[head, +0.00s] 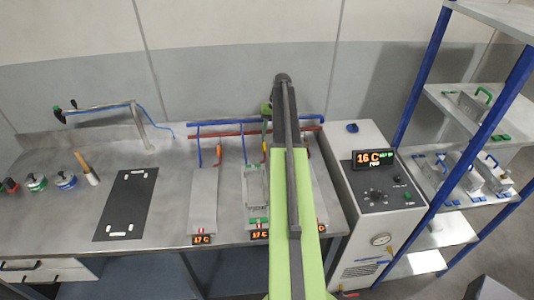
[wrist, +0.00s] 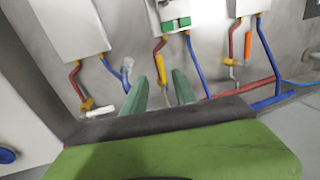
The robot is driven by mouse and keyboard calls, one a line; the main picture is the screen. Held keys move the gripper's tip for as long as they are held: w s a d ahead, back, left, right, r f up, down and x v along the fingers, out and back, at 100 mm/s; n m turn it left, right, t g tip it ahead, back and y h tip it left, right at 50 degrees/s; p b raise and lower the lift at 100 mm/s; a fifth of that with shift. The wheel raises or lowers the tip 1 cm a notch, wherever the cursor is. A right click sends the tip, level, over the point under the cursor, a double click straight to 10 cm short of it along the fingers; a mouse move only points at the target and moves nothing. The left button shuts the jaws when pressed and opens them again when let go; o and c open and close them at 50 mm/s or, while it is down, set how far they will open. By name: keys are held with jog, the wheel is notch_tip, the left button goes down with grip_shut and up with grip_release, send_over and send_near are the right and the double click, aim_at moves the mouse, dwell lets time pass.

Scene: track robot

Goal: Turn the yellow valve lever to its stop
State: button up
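The yellow valve lever (wrist: 160,66) is in the middle of the wrist view, near a red pipe below the middle plate. It lies roughly in line with the gap between my fingers. My gripper (wrist: 161,80) has two dark green fingers, spread apart, one on either side of the lever's near part. I see no finger touching it. In the head view my arm covers most of this spot, and the lever cannot be made out clearly there.
An orange lever (wrist: 248,43) is to the right in the wrist view. A yellow fitting (wrist: 87,104) with a white handle is to the left. Red and blue pipes run close around my fingers. A chiller (head: 377,190) and blue-post shelf (head: 424,70) stand right in the head view.

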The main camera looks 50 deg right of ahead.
aim_at(265, 148)
jog(key=f+b, duration=0.4)
jog(key=f, duration=0.1)
jog(key=w+a+f+b, duration=0.1)
jog(key=f+b, duration=0.1)
jog(key=shift+a+f, duration=0.1)
jog(key=shift+f, duration=0.2)
jog(key=shift+r, duration=0.1)
grip_shut()
dwell(0.8)
